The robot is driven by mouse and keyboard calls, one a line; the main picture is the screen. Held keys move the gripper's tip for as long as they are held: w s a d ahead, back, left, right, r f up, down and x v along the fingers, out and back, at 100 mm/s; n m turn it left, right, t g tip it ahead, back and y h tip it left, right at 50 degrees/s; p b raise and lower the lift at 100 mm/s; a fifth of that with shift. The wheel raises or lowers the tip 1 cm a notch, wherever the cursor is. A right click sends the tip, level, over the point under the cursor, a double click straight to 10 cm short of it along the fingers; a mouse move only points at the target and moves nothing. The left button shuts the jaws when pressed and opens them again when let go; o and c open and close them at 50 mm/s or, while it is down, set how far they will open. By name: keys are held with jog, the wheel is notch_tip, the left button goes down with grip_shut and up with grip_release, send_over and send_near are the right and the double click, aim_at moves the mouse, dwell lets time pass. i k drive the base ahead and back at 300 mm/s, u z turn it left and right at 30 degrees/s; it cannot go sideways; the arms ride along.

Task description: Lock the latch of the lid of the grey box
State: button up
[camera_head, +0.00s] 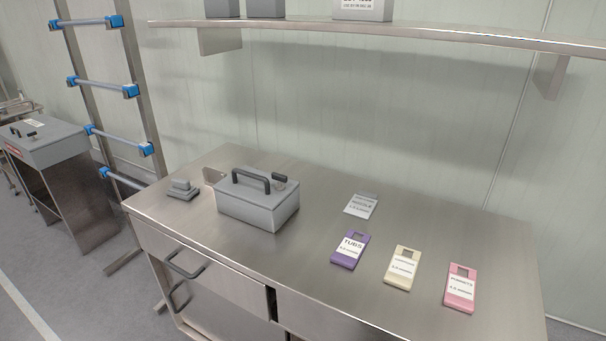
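A grey box (258,206) with a closed-looking lid stands upright on the left half of the steel table. A dark carrying handle (251,178) arches over its lid. A small dark latch-like part (280,180) sits on the lid to the right of the handle; its exact position, locked or unlocked, is too small to tell. My gripper is not in view, and nothing touches the box.
The steel table (300,250) also holds a small grey stepped object (183,189), a grey card (361,206), and purple (349,250), cream (402,268) and pink (460,288) tags. A shelf (380,32) overhangs behind. Another grey box (45,145) stands far left beside a ladder-like rack (118,90).

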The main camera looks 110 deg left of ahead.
aim_at(282, 178)
jog(key=u, duration=0.3)
jog(key=i, duration=0.35)
jog(key=u, duration=0.35)
jog(key=k, duration=0.2)
jog(key=u, duration=2.7)
jog(key=k, duration=0.25)
jog(key=u, duration=1.45)
